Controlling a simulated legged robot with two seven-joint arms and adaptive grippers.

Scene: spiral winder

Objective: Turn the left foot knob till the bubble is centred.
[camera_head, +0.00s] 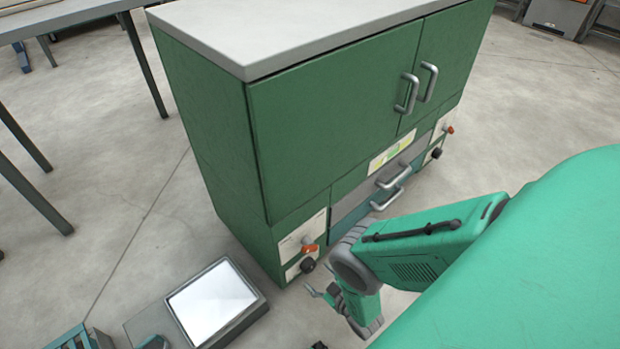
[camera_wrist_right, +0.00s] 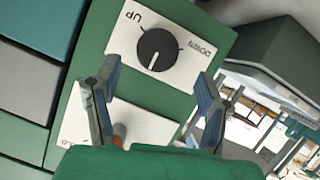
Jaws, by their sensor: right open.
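The left foot knob (camera_head: 307,265) is black and sits low on the left front of the green cabinet (camera_head: 330,110). In the right wrist view the knob (camera_wrist_right: 160,57) is on a white plate marked UP and DOWN, its white mark pointing down in the picture. My right gripper (camera_head: 322,292) is open just in front of the cabinet's lower left corner. In the right wrist view its two fingers (camera_wrist_right: 155,90) are apart, with the knob beyond and between them, not gripped. A yellow-green level strip (camera_head: 391,154) is on the cabinet front; its bubble is too small to make out.
An orange switch (camera_head: 309,248) sits just above the knob. A similar orange switch (camera_head: 450,129) and black knob (camera_head: 436,153) are at the cabinet's right. A white-topped box (camera_head: 212,303) stands on the floor at the left. Drawer handles (camera_head: 390,201) protrude nearby.

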